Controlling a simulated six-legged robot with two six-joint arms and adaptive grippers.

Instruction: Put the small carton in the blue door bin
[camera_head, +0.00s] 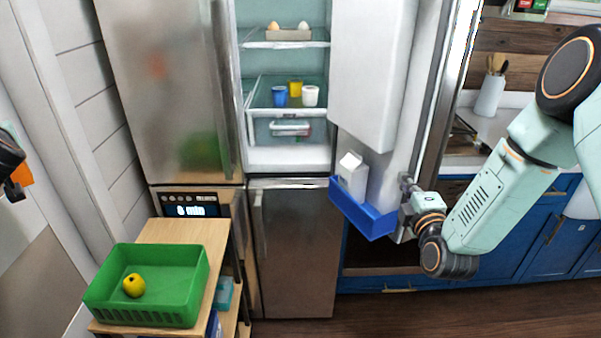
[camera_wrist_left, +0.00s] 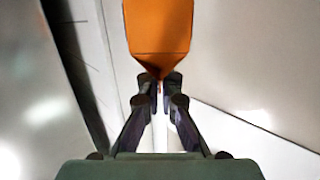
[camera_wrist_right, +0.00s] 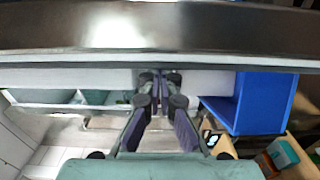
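The small white carton (camera_head: 352,175) stands in the blue door bin (camera_head: 362,215), low on the open right fridge door. My right gripper (camera_head: 406,188) is at that door's outer edge, to the right of the bin and apart from the carton. In the right wrist view its fingers (camera_wrist_right: 160,82) are shut, with nothing visible between them; the bin (camera_wrist_right: 262,102) shows at right. My left gripper (camera_head: 14,185) is at the far left edge.
A green crate (camera_head: 190,290) holding a yellow fruit (camera_head: 134,285) stands on a wooden cart (camera_head: 185,232). Inside the fridge are a blue cup (camera_head: 280,96), a white cup (camera_head: 310,96), a yellow one (camera_head: 295,88) and an egg tray (camera_head: 288,35). Blue cabinets (camera_head: 520,235) stand behind my right arm.

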